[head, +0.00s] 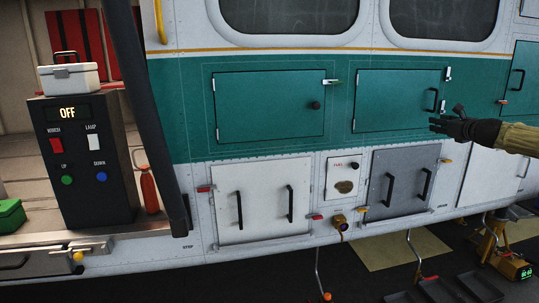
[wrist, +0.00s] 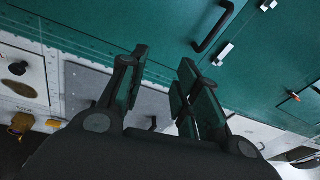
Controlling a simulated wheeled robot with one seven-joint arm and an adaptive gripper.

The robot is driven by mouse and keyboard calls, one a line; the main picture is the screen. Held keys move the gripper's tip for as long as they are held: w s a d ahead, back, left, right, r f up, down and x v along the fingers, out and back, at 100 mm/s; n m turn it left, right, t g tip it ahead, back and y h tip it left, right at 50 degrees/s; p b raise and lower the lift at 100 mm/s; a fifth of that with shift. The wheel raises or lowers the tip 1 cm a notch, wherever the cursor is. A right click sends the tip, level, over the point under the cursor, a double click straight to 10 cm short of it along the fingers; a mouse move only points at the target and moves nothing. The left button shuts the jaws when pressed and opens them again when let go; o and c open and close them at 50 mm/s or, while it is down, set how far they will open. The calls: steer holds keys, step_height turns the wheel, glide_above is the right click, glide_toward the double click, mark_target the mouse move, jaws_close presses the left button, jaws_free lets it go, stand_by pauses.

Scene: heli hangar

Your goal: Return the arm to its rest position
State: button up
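My gripper (head: 436,122) is at the right of the head view, at the end of my tan-covered arm. It is in front of the green helicopter side, just below the black handle (head: 431,99) of the right green hatch (head: 397,100). In the wrist view the two black fingers of my gripper (wrist: 163,62) stand apart with nothing between them. The green panel and a black hatch handle (wrist: 212,27) lie beyond the fingertips. I cannot tell how far the gripper is from the panel.
A control box (head: 80,160) reading OFF, a white case (head: 69,78) and a red bottle (head: 149,190) stand in the open bay at left. Below are a white hatch (head: 262,205) and a grey hatch (head: 400,180). A yellow jack (head: 495,240) and dark trays (head: 440,290) are on the floor.

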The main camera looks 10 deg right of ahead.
steer(key=w+a+f+n+g+y, duration=0.3)
steer(key=a+f+n, duration=0.5)
steer(key=a+f, duration=1.35)
steer(key=s+a+f+n+g+h, duration=0.1)
steer(key=s+a+f+n+g, duration=0.4)
steer(key=a+f, duration=0.55)
steer(key=s+a+f+n+g, duration=0.1)
steer(key=s+a+f+n, duration=0.3)
steer(key=s+a+f, duration=0.7)
steer(key=s+a+f+n+g, duration=0.2)
steer(key=s+a+f+n, duration=0.25)
steer(key=s+f, duration=0.65)
steer(key=s+a+f+n+g, duration=0.2)
steer(key=s+a+f+n, duration=0.25)
steer(key=s+f, duration=0.65)
steer(key=s+a+f+n+g, duration=0.1)
steer(key=s+n, duration=0.3)
steer(key=s, duration=0.9)
steer(key=s+a+f+n+g, duration=0.1)
steer(key=s+n, duration=0.3)
steer(key=s, duration=1)
steer(key=shift+a+g+h, duration=0.4)
steer(key=shift+a+g, duration=0.4)
